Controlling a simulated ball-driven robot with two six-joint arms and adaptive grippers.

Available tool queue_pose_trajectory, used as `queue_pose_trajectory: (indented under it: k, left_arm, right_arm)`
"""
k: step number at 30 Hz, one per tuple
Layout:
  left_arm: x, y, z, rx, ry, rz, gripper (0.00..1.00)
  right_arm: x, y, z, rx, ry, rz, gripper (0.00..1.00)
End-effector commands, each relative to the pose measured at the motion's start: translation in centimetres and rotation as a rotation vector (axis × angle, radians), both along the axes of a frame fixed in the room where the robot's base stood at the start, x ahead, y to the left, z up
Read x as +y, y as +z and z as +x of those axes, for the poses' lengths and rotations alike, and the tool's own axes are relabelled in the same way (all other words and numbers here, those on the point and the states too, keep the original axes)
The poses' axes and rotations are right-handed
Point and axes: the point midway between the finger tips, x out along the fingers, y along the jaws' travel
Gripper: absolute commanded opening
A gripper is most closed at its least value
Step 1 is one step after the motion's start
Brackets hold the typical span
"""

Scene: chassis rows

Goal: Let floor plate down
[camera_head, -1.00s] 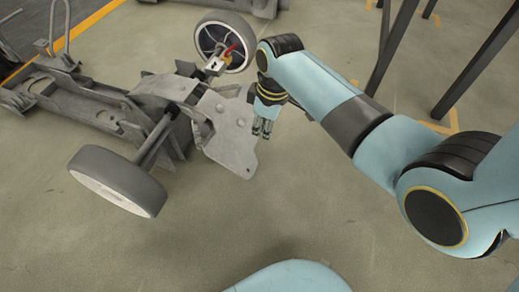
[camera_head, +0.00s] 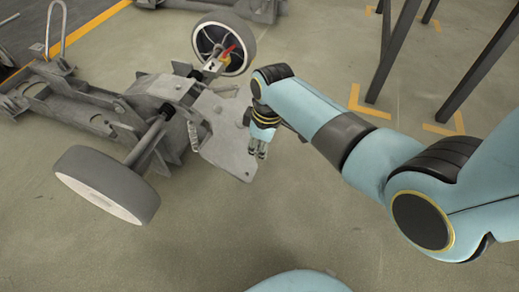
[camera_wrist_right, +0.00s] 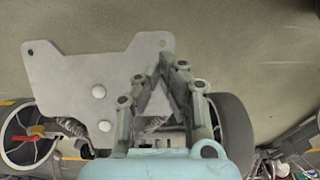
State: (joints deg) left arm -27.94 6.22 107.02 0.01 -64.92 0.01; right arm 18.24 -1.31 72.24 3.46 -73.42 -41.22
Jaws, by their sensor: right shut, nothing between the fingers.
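The floor plate (camera_head: 228,140) is a flat grey metal plate at the near end of the chassis (camera_head: 160,95). It also shows in the right wrist view (camera_wrist_right: 75,75), with corner holes and two round pale studs. My right gripper (camera_head: 258,154) is at the plate's right edge in the head view. In the right wrist view its fingers (camera_wrist_right: 168,62) come together in front of the plate's edge, shut with nothing between them. I cannot tell whether the fingertips touch the plate. My left gripper is not in view.
A wheel (camera_head: 105,183) stands at the chassis's near left and another wheel (camera_head: 224,44) at its far right. Dark metal legs (camera_head: 395,50) stand at the upper right beside yellow floor marks. The floor in front is clear.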

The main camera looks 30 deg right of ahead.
Motion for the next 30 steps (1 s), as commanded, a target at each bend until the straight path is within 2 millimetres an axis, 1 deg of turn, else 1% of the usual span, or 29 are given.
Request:
queue_pose_trajectory:
  k: [11,14,17,18,21,27,30]
  left_arm:
    - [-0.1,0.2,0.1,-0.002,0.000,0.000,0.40]
    - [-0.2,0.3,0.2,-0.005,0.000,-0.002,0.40]
    - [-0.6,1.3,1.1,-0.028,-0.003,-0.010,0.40]
    - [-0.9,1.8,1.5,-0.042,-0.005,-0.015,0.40]
    - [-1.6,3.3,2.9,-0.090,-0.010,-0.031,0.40]
    - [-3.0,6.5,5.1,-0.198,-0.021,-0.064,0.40]
    - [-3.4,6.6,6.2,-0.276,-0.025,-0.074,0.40]
  right_arm:
    - [0.0,-0.1,0.0,-0.001,0.000,0.001,0.00]
    - [0.0,-1.1,-0.2,-0.012,0.001,0.015,0.00]
    - [-0.2,-3.6,-0.5,-0.052,0.002,0.052,0.00]
    - [-0.2,-4.9,-0.6,-0.075,0.001,0.075,0.00]
    - [-0.1,-7.8,-0.5,-0.137,0.000,0.128,0.00]
    - [0.4,-11.8,0.0,-0.226,-0.001,0.202,0.00]
    - [0.7,-13.4,0.6,-0.238,-0.002,0.210,0.00]
